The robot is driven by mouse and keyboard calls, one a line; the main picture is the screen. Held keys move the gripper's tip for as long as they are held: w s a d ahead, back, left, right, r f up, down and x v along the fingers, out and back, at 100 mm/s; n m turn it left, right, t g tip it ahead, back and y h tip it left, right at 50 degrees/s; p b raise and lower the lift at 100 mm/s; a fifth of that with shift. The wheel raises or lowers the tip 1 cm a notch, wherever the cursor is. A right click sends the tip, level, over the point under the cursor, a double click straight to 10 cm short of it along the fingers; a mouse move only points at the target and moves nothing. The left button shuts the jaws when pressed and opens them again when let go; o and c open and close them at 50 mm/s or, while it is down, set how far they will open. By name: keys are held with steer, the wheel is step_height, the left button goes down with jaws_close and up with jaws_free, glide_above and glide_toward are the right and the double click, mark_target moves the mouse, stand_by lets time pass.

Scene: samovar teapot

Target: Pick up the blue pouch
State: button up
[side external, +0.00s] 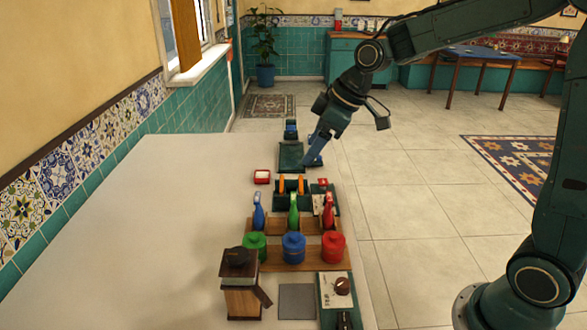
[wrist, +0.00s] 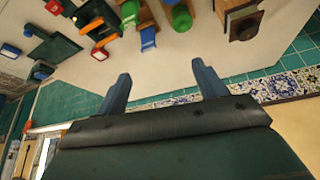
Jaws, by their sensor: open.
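A blue pouch-like item (side external: 258,213) stands upright at the left end of a wooden rack (side external: 270,224) in the side view, left of a green one (side external: 293,210) and a red one (side external: 328,212). My gripper (side external: 314,156) is well beyond the rack, near the counter's far right edge, with its jaws apart and nothing visible between them. In the wrist view my gripper (wrist: 162,88) shows two spread blue fingers.
Green (side external: 254,245), blue (side external: 293,248) and red (side external: 333,248) jars stand in front of the pouches. A box with orange pieces (side external: 291,186) and a small red box (side external: 262,177) lie behind. A wooden grinder (side external: 240,285) stands in front. The counter's left side (side external: 150,240) is clear.

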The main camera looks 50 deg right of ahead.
mark_target(257, 199)
steer(key=w+d+f+n+y, duration=0.1)
steer(key=w+f+n, duration=0.1)
steer(key=w+f, duration=0.8)
steer(key=shift+w+d+n+y, duration=0.2)
steer(key=shift+n+y, duration=0.1)
steer(key=shift+y, duration=0.1)
steer(key=shift+a+f, duration=0.1)
steer(key=x, duration=0.8)
steer(key=shift+f, duration=0.15)
steer(key=shift+w+a+f, duration=0.1)
steer(key=shift+a, duration=0.1)
steer(key=shift+x, duration=2.5)
steer(key=shift+w, duration=0.1)
steer(key=c, duration=1.3)
